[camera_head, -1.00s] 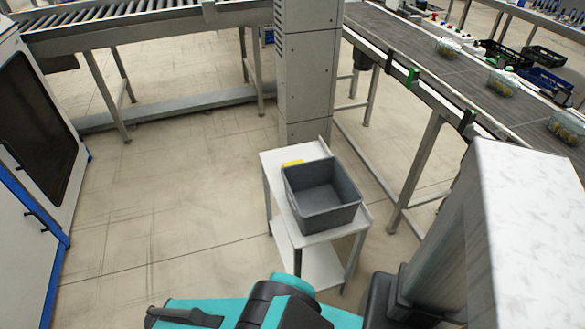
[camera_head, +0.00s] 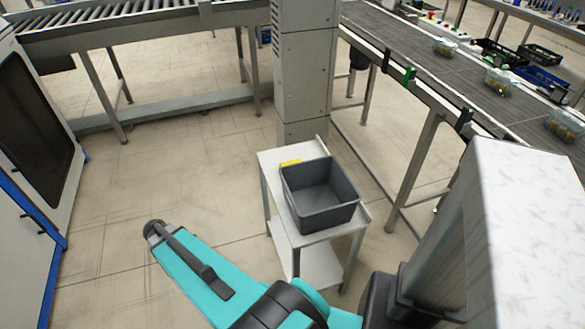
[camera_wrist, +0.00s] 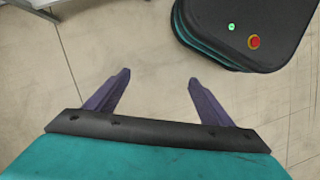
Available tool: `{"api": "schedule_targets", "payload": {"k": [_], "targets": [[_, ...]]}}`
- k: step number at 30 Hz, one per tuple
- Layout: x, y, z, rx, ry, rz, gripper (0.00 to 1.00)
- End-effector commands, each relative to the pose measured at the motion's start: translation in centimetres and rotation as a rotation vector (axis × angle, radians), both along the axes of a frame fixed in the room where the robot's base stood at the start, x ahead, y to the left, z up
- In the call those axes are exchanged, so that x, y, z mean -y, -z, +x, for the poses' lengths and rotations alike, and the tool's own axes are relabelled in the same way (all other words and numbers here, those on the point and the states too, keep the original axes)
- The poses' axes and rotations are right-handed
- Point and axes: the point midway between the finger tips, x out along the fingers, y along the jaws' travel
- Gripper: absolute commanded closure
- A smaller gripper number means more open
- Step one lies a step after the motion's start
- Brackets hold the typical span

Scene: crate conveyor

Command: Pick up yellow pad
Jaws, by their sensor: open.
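The yellow pad (camera_head: 289,163) lies on the white table (camera_head: 270,157) in the head view, near its far left part. It sits behind the grey crate (camera_head: 325,222), which hides part of it. In the wrist view my gripper (camera_wrist: 155,76) is open and empty, its two purple fingers apart over bare floor. The yellow pad does not show in the wrist view. My gripper is not visible in the head view, where only part of my arm shows.
A grey pillar (camera_head: 303,70) stands right behind the table. A conveyor (camera_head: 430,70) with clear tubs runs along the right. A white and blue cabinet (camera_head: 60,180) stands at the left edge. The floor left of the table is free.

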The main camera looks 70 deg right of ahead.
Motion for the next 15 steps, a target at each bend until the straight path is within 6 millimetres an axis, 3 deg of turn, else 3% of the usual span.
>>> {"api": "schedule_targets", "payload": {"k": [1,8,15], "targets": [[2.3,-1.0,0.6,0.012,-0.012,-0.004,0.25],[11.6,-6.0,1.2,0.036,-0.102,-0.021,0.25],[21.4,-12.0,-0.6,0.037,-0.189,-0.047,0.25]]}}
